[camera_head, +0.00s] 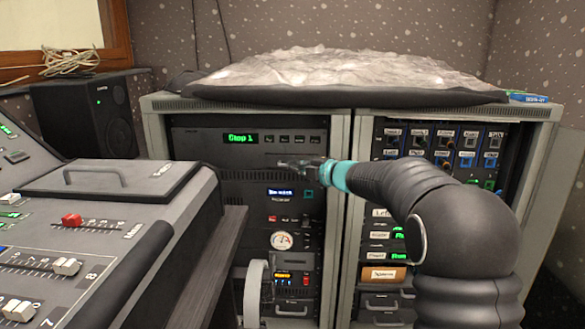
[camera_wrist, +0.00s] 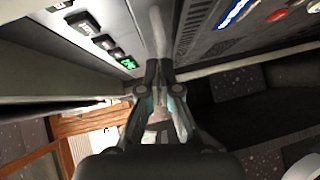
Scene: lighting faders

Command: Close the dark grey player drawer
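The dark grey player (camera_head: 200,147) is in the upper part of the left rack, with a green lit display reading about "Stop 1" and a row of small buttons. My gripper (camera_head: 285,163) is at the player's lower front, its dark fingers pointing left across the panel. In the wrist view, the fingertips (camera_wrist: 159,66) are close together, with nothing seen held between them. The button row shows at the upper left there, with one button lit green. I cannot make out the drawer's edge clearly, nor how far it stands out, nor whether the fingers touch it.
Below the player sit a recorder with a blue display (camera_head: 280,192) and a round meter (camera_head: 283,240). The right rack (camera_head: 350,250) stands behind my arm. A mixing desk (camera_head: 130,200) with a lidded, handled box fills the left. A black speaker (camera_head: 88,112) stands behind it.

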